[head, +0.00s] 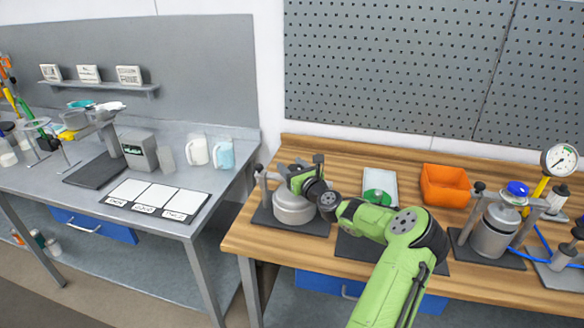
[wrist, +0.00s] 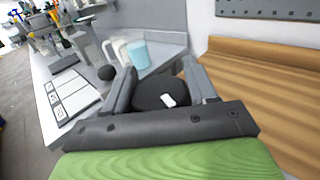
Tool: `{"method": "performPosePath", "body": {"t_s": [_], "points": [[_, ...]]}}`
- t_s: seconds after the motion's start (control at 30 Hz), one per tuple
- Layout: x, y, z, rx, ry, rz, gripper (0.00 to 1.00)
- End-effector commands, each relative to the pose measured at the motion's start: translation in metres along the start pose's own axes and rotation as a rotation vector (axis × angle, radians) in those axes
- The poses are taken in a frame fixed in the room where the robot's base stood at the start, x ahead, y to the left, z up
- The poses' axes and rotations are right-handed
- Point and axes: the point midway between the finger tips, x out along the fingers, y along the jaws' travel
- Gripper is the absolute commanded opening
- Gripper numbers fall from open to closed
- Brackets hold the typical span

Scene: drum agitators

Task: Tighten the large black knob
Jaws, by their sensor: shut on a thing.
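The large black knob (wrist: 155,96) is a dark round disc with a white mark in the wrist view. It sits between the two grey fingers of my gripper (wrist: 164,80), which is shut on it. In the head view my gripper (head: 298,172) is over the silver drum (head: 294,207) at the left of the wooden bench. The gripper hides the knob there. The drum stands upright on a dark base plate (head: 265,217). A smaller black ball knob (wrist: 106,73) is left of the fingers in the wrist view, apart from them.
On the wooden bench, an orange bin (head: 445,186), a white-and-green item (head: 379,188) and a second drum (head: 494,233) with a blue cap stand to the right. A grey table (head: 222,178) with mugs (head: 197,151) is on the left, across a narrow gap.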

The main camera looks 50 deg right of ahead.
Motion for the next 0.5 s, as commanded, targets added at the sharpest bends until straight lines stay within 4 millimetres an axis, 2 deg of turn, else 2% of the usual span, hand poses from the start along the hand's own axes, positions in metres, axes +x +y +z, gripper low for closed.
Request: {"method": "performPosePath", "body": {"t_s": [0.27, 0.5], "points": [[-0.0002, -0.0003, 0.0019, 0.0, 0.002, -0.05, 0.26], [-0.0003, -0.0015, 0.0046, 0.002, 0.005, -0.199, 0.26]]}}
